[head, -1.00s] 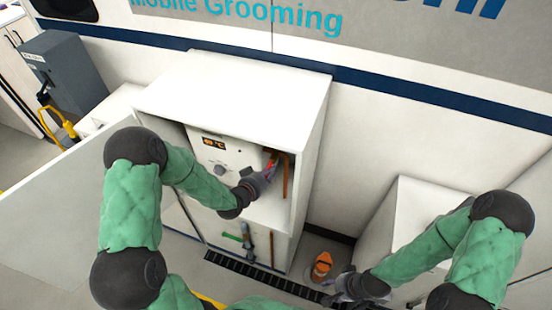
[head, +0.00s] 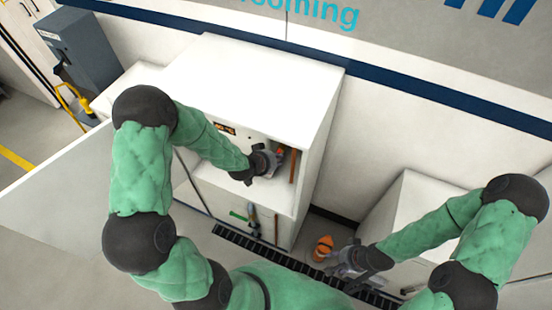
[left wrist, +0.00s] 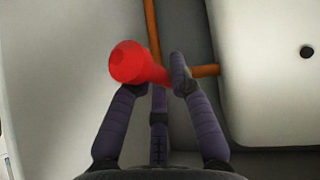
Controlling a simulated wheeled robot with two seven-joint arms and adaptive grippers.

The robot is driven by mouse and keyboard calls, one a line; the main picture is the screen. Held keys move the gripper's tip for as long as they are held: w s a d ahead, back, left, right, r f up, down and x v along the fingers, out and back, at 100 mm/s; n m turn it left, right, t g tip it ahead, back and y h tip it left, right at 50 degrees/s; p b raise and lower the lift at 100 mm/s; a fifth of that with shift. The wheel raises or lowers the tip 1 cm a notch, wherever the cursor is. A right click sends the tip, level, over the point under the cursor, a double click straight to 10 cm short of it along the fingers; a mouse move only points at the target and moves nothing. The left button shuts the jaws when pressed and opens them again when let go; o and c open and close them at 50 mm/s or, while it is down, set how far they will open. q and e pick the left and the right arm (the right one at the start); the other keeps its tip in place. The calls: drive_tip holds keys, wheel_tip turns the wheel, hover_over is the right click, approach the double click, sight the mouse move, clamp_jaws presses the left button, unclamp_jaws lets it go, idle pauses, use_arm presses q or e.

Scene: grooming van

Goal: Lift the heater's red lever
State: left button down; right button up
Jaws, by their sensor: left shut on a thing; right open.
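The heater (head: 236,138) is a white unit inside an open white cabinet, with a small display and a copper pipe beside it. Its red lever (left wrist: 138,64) sits between the fingers of my left gripper (left wrist: 155,85) in the left wrist view; a red bit of it (head: 281,153) shows in the head view. My left gripper (head: 274,161) is shut on the lever, and the arm hides much of the heater front. My right gripper (head: 345,262) is open and empty, low beside the orange object on the floor.
The white cabinet (head: 250,75) has an open door (head: 70,195) on the left. A copper pipe (left wrist: 152,32) runs close to the lever. An orange object (head: 323,248) lies on the floor near a dark floor grate (head: 240,239). A white box unit (head: 400,205) stands at the right.

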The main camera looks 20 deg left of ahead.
use_arm(q)
drive_tip(key=c, duration=1.1)
unclamp_jaws()
drive_tip(key=v, duration=1.2)
drive_tip(key=shift+f, duration=0.15)
